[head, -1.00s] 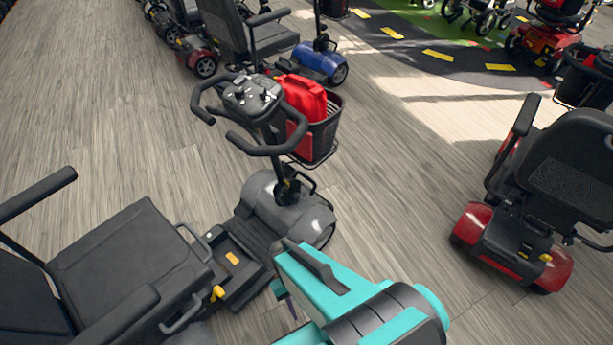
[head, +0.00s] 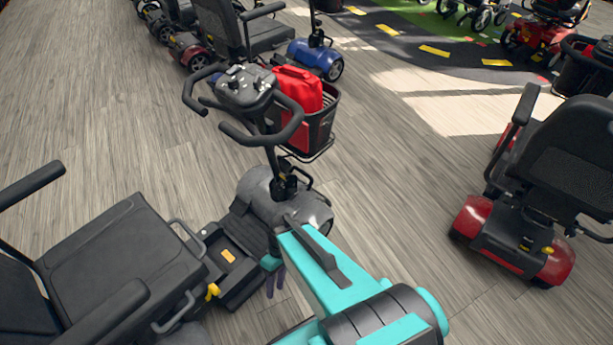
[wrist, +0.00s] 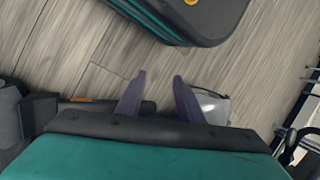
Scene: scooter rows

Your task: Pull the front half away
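A grey scooter stands in the head view. A dark box with an orange label (head: 228,256) and a yellow lever (head: 212,291) lies between seat and front body. My gripper (head: 275,283) is low on the right side of the deck, near the front body. In the wrist view its two purple fingers (wrist: 160,80) stand apart with floor between them. I cannot tell whether it touches the scooter.
A red scooter (head: 515,235) stands at the right and a blue one (head: 315,58) behind the basket. More scooters line the back left. Wooden floor (head: 395,190) is free between the grey and red scooters, and to the left (head: 90,120).

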